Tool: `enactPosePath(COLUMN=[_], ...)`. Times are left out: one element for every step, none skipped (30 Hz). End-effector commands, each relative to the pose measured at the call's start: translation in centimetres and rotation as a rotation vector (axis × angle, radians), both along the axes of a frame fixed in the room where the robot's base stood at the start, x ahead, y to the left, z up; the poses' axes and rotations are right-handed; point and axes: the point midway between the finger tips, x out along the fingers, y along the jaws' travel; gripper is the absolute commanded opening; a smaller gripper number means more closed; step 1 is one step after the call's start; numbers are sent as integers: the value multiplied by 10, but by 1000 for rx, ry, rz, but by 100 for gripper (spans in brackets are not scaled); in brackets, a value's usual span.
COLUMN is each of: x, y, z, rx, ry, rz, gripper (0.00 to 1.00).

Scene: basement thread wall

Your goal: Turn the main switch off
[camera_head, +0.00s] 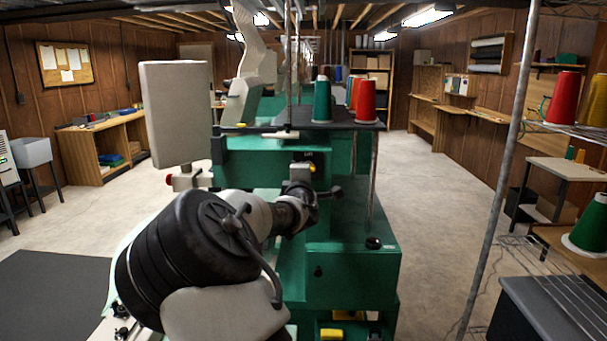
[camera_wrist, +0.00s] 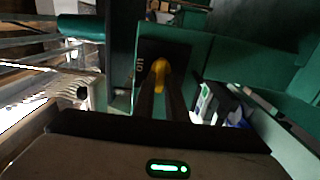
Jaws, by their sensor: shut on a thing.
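The main switch shows in the wrist view as a yellow knob (camera_wrist: 160,70) on a black plate with small pale markings, set in a green machine panel. My gripper (camera_wrist: 161,86) has its two dark fingers shut on this knob. The fingertips cover part of the knob, so its exact turn angle is hard to read. In the head view, a small yellow part (camera_head: 312,168) shows on a black plate on the front of the green machine (camera_head: 262,158). My arm reaches toward it, and my wrist hides much of the area just below.
Green and red thread cones (camera_head: 322,101) stand on the machine's top. A grey screen-like panel (camera_head: 176,112) stands to the left of my arm. A thin metal pole (camera_head: 508,150) and a wire rack with cones are at right. The floor is open on both sides of the machine.

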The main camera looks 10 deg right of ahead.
Motion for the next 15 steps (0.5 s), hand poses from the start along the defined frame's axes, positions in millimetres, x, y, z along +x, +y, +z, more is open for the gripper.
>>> enactPosePath(x=[0, 0, 0, 0, 0, 0, 0, 0, 0, 0, 0, 0, 0, 0, 0], y=[0, 0, 0, 0, 0, 0, 0, 0, 0, 0, 0, 0, 0, 0, 0], z=[-1, -1, -1, -1, -1, -1, -1, -1, -1, -1, -1, -1, -1, 0, 0], rx=[-2, -2, -2, -2, -2, -2, -2, -2, -2, -2, -1, -1, -1, -1, -1], ry=[1, 1, 1, 1, 1, 1, 1, 1, 1, 1, 1, 1, 1, 1, 1], rz=[1, 1, 1, 1, 1, 1, 1, 1, 1, 1, 0, 0, 0, 0, 0], gripper=[0, 0, 0, 0, 0, 0, 15, 20, 27, 30, 30, 30, 30, 30, 30])
